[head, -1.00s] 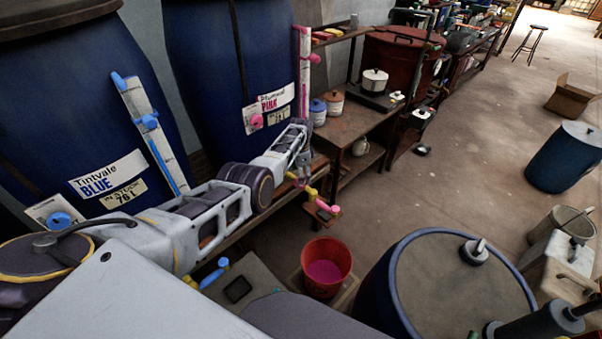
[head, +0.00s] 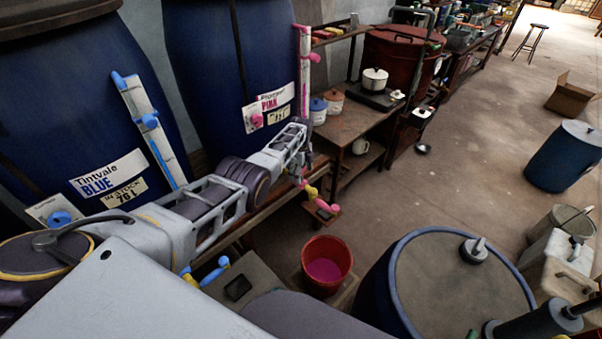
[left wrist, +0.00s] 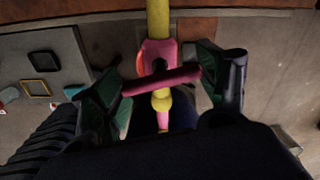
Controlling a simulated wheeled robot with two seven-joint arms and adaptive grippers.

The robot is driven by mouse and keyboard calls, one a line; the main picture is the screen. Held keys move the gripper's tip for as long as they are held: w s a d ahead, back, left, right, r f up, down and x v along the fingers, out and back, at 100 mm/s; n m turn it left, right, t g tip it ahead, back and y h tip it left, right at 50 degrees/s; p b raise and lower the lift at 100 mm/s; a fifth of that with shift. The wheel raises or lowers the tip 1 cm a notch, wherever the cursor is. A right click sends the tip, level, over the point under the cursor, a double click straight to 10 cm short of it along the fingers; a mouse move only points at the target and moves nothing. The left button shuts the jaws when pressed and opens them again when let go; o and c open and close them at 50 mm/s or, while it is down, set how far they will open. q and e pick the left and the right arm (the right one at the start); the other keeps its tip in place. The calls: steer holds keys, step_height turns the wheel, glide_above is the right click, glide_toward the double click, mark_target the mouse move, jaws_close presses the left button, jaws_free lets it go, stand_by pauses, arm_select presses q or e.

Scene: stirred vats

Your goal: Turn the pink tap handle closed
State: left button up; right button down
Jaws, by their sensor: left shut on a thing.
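The pink tap handle (left wrist: 170,80) lies crosswise over the yellow tap pipe (left wrist: 158,20) in the left wrist view. My left gripper (left wrist: 165,84) has a finger at each end of the handle and is shut on it. A short pink piece shows below the yellow part of the tap; I cannot tell whether it is spout or liquid. In the head view my left gripper (head: 305,168) is at the tap (head: 312,191) below the pink vat (head: 230,70), partly hiding it.
A red bucket (head: 344,253) with pink liquid stands on the floor to the lower right of the tap. A blue vat (head: 85,110) stands left of the pink one. A large blue drum (head: 460,285) is at front right.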

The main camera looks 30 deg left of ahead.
arm_select(q)
steer(key=shift+m, duration=1.3)
steer(key=o, duration=1)
steer(key=shift+r, duration=0.15)
steer(key=shift+r, duration=5.8)
